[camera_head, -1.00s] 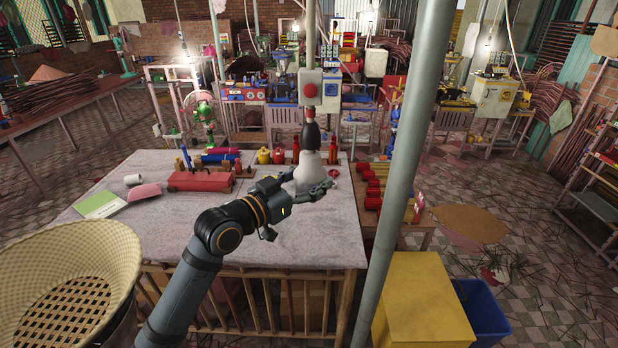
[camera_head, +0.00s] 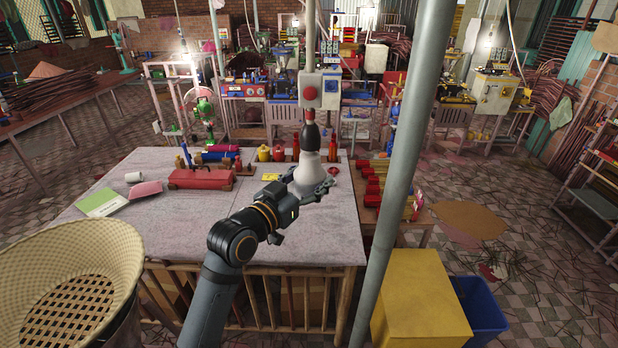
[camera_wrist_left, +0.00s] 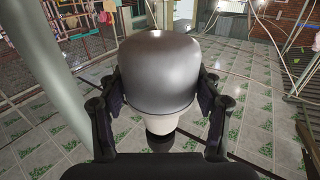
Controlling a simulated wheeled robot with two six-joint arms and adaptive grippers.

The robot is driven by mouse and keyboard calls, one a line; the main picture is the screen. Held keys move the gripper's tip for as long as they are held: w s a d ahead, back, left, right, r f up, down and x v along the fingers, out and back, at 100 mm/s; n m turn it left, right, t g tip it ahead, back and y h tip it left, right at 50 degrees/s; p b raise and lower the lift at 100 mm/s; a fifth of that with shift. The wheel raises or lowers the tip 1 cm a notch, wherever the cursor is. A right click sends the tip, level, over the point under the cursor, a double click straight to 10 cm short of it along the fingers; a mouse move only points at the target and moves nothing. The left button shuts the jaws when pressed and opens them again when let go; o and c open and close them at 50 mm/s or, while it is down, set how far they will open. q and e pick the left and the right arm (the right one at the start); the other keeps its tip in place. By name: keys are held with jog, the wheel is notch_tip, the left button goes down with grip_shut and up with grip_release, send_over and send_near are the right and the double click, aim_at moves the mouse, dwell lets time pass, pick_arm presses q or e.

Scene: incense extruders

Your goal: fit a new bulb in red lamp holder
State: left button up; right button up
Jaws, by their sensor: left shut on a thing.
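A large pale bulb (camera_head: 305,172) stands upright, neck up, above the right part of the table in the head view. My left gripper (camera_head: 316,190) is shut on it from the front. In the left wrist view the bulb's rounded grey body (camera_wrist_left: 158,72) sits between both fingers of the left gripper (camera_wrist_left: 160,100), with a whitish neck leading to a dark part. Directly above the bulb in the head view is a dark holder (camera_head: 310,133) with red at its top, in line with the neck. I cannot tell whether they are joined. My right gripper is not in view.
The grey table (camera_head: 130,235) holds a red toolbox (camera_head: 200,178) and small bottles. A grey box with a red button (camera_head: 310,91) is above the holder. A metal pole (camera_head: 400,150) stands to the right. A woven basket (camera_head: 75,270) is at front left.

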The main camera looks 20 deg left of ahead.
aim_at(305, 142)
pick_arm(q)
jog(key=shift+n+y, duration=0.5)
jog(key=shift+y, duration=0.1)
jog(key=o, duration=1.2)
jog(key=shift+o, duration=0.2)
jog(key=shift+r, duration=0.1)
notch_tip(305, 142, up, 10)
jog(key=shift+f, duration=0.1)
jog(key=shift+f, duration=0.1)
